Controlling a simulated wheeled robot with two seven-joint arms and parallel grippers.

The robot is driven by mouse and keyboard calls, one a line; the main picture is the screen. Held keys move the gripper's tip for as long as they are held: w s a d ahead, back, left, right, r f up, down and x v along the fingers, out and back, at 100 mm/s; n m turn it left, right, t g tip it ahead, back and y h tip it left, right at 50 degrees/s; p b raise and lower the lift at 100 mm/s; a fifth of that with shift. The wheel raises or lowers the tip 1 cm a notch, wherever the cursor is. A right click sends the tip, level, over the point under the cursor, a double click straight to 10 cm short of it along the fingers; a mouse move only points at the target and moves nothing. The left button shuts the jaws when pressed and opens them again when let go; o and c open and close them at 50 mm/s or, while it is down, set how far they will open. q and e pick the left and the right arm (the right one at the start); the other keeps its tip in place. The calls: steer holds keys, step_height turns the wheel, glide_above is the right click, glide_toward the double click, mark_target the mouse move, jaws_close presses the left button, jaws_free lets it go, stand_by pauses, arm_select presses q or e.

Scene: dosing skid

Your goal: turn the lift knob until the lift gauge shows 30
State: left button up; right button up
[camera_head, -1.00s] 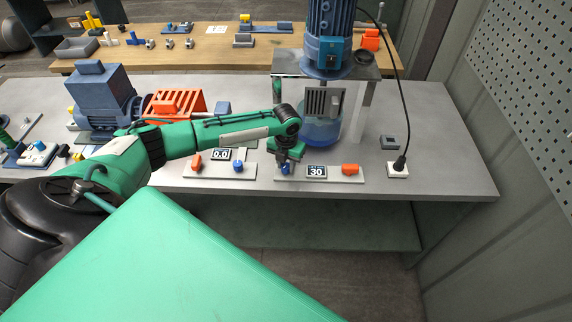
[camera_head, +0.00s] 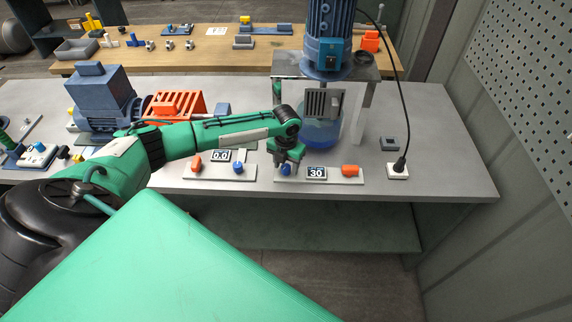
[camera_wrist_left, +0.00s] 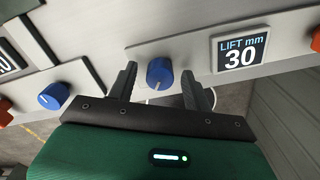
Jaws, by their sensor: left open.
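The lift gauge (camera_wrist_left: 240,52) reads "LIFT mm 30" in the left wrist view; it also shows 30 in the head view (camera_head: 316,173). The blue lift knob (camera_wrist_left: 159,73) sits on the same pale panel, left of the gauge; in the head view the knob (camera_head: 286,169) is just below my gripper. My left gripper (camera_wrist_left: 167,90) is open, with one finger on each side of the knob and gaps between. In the head view the left gripper (camera_head: 286,160) is just above the panel. My right gripper is not in view.
A second panel at the left has a gauge reading 0.0 (camera_head: 221,155), a blue knob (camera_head: 238,167) and an orange knob (camera_head: 196,162). Another orange knob (camera_head: 350,170) is right of the lift gauge. A blue motor (camera_head: 330,35) stands over a blue vessel behind.

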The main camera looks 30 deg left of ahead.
mark_target(286, 166)
arm_select(q)
step_height(286, 166, up, 14)
steer(key=b, duration=0.3)
steer(key=shift+b, duration=0.3)
steer(key=shift+f, duration=0.1)
